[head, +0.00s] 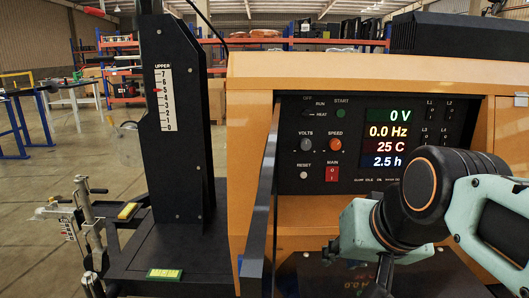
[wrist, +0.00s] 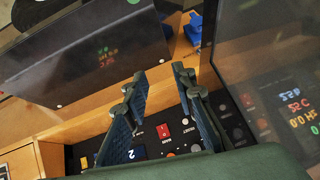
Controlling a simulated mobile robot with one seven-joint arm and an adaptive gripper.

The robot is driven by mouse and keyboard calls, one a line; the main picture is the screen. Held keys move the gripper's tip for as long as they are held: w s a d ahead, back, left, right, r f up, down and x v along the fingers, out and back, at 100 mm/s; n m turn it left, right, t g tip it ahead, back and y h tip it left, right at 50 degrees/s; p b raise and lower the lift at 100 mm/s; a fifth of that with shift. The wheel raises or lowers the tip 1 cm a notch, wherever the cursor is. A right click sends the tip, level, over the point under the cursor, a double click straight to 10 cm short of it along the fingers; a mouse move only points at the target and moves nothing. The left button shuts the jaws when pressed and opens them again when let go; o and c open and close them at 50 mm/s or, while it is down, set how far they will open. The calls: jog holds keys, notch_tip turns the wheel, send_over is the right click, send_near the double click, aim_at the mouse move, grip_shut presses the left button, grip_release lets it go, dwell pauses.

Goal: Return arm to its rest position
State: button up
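My gripper (wrist: 160,76) shows in the wrist view with its two blue-padded fingers spread apart and nothing held between them. My arm enters the head view from the right and bends down in front of the orange cabinet (head: 375,75). The fingers are hard to make out at the bottom of the head view. The control panel (head: 285,155) is behind the arm, which hides its lower right. Its display (head: 388,138) reads 0 V, 0.0 Hz, 25 C and 2.5 h. The red main switch (head: 332,174) also shows beyond the fingers in the wrist view (wrist: 163,131).
A dark door or panel edge (head: 261,200) juts out from the cabinet just left of the control panel. A black mast (head: 178,110) with an upper scale stands further left on a dark base. Open floor (head: 40,225) lies at the far left.

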jog(key=s+f+n+g+h, duration=0.1)
jog(key=s+f+g, duration=0.1)
jog(key=s+f, duration=0.55)
notch_tip(320, 180, up, 34)
jog(key=w+p, duration=0.1)
jog(key=p, duration=3.2)
jog(key=shift+w+a, duration=0.15)
jog(key=shift+w, duration=0.05)
jog(key=shift+o, duration=0.6)
